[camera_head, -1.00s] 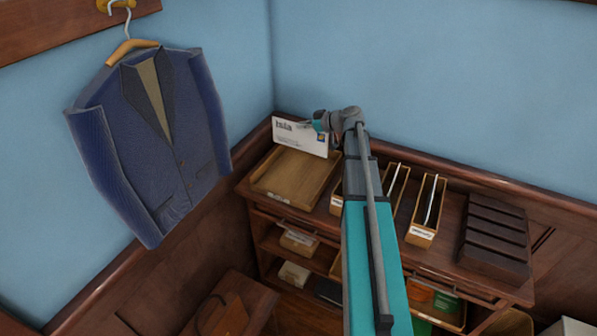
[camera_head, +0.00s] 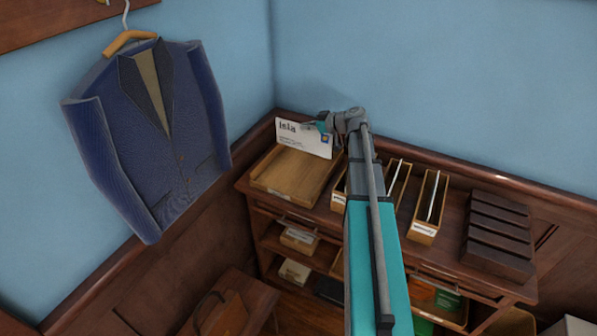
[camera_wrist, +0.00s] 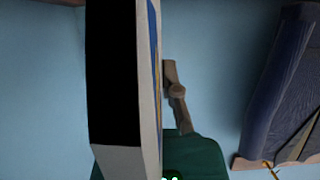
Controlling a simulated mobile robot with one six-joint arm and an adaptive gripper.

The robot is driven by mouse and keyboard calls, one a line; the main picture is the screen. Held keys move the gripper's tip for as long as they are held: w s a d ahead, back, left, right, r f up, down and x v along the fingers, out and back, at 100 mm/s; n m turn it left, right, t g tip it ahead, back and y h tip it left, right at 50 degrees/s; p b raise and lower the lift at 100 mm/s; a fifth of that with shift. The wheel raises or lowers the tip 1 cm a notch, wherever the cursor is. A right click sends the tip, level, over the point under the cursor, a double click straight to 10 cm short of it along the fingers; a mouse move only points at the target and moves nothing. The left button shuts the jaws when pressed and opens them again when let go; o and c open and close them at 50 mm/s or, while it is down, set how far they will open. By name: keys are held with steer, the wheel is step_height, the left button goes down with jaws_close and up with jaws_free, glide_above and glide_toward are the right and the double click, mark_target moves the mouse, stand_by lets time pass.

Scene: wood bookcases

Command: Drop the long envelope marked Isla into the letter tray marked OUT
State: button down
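The long white envelope marked Isla (camera_head: 304,139) is upright in the head view, just above the back of a low wooden letter tray (camera_head: 270,187). The tray looks empty; the label on its front is too small to read. My gripper (camera_head: 322,127) is shut on the envelope's upper right part. In the wrist view the envelope (camera_wrist: 150,100) shows edge-on, large and close. The fingertips are mostly hidden behind it there. I cannot tell whether its lower edge touches the tray.
Narrow wooden file boxes (camera_head: 427,205) with envelopes stand right of the tray, partly behind my arm. A dark stepped rack (camera_head: 497,232) stands further right. A blue jacket (camera_head: 160,130) hangs on the left wall. Blue walls close off the back corner.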

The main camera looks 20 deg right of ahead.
mark_target(306, 135)
steer(key=shift+f+b, duration=1.75)
steer(key=shift+f, duration=0.35)
steer(key=c, duration=0.7)
jaws_free()
steer(key=shift+r, duration=0.1)
